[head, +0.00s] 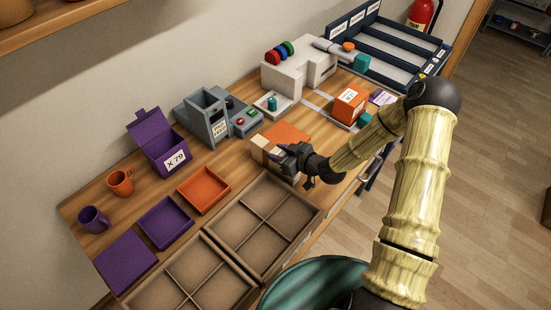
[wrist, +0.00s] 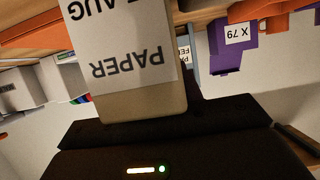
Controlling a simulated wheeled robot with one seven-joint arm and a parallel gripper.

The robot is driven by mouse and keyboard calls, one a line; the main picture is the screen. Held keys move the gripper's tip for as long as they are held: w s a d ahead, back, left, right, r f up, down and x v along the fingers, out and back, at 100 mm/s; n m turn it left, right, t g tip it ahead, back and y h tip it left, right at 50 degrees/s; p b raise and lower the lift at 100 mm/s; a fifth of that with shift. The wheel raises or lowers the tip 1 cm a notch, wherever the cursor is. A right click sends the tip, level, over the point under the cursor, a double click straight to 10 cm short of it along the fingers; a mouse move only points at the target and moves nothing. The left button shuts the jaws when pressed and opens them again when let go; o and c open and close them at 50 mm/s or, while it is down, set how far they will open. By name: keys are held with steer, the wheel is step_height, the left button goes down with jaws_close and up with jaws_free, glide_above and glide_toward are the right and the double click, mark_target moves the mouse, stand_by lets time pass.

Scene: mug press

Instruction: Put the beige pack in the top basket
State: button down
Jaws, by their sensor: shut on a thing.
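The beige pack (head: 261,147) is held by my gripper (head: 283,156) above the middle of the wooden table, near an orange flat square. In the wrist view the pack (wrist: 150,105) fills the top middle, with a white label reading "PAPER". My gripper is shut on it; the dark gripper body hides part of the pack. A navy rack (head: 398,69) with several labelled bays stands at the back right, well away from the pack. I cannot tell which part of it is the top basket.
A grey press (head: 212,118), a white machine (head: 289,72) and an orange box (head: 350,103) stand on the table. A purple bin (head: 161,146), orange tray (head: 204,188), mugs and brown divided trays (head: 266,222) lie left and in front. A fire extinguisher (head: 420,14) stands behind the rack.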

steer(key=shift+r, duration=0.15)
step_height(320, 180, up, 10)
steer(key=b, duration=0.1)
stand_by(0.5)
stand_by(0.6)
